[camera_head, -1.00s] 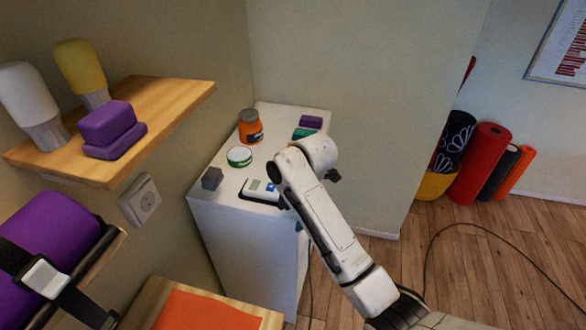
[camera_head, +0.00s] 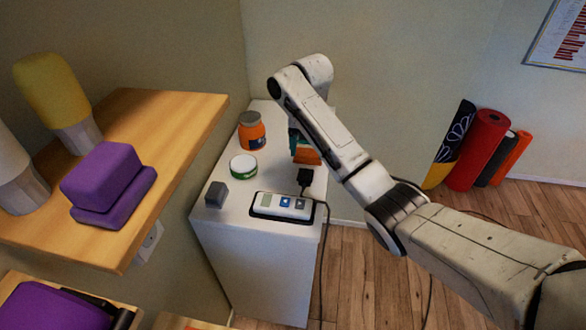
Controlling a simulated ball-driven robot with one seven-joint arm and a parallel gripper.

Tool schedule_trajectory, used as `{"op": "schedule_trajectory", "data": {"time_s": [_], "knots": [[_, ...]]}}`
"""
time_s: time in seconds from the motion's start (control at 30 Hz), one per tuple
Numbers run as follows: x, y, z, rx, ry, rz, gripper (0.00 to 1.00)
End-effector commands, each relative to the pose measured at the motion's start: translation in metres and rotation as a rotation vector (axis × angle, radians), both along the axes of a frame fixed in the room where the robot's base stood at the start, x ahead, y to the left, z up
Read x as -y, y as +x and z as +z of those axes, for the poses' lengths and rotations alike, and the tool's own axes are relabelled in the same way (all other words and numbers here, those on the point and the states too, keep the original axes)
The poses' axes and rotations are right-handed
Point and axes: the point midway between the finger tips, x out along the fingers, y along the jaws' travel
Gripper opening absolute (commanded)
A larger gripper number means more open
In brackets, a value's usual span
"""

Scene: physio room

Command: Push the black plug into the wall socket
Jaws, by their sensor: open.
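The black plug (camera_head: 304,178) is on the white cabinet top, behind the white device with buttons. Its dark cable runs over the cabinet's right edge and down. The wall socket (camera_head: 150,243) is on the left wall below the wooden shelf, whose edge hides part of it. My gripper (camera_head: 296,143) is open above the back right of the cabinet, mostly hidden behind my forearm. It appears apart from the plug, on its far side in the picture.
The cabinet top (camera_head: 223,232) also bears an orange jar (camera_head: 251,133), a green-and-white round tin (camera_head: 243,167), a grey cube (camera_head: 216,195), the white device (camera_head: 284,205) and an orange item (camera_head: 307,156). The wooden shelf (camera_head: 180,115) juts out above the socket.

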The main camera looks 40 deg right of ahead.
Motion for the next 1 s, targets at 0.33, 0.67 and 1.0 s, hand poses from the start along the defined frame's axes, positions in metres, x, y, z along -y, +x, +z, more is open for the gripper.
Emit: {"op": "schedule_trajectory", "data": {"time_s": [0.33, 0.67, 1.0], "knots": [[0.001, 0.000, 0.001, -0.002, -0.001, 0.003, 0.68], [0.001, -0.001, -0.029, -0.003, 0.000, 0.001, 0.68], [0.002, 0.000, -0.056, -0.001, -0.001, 0.002, 0.68]]}}
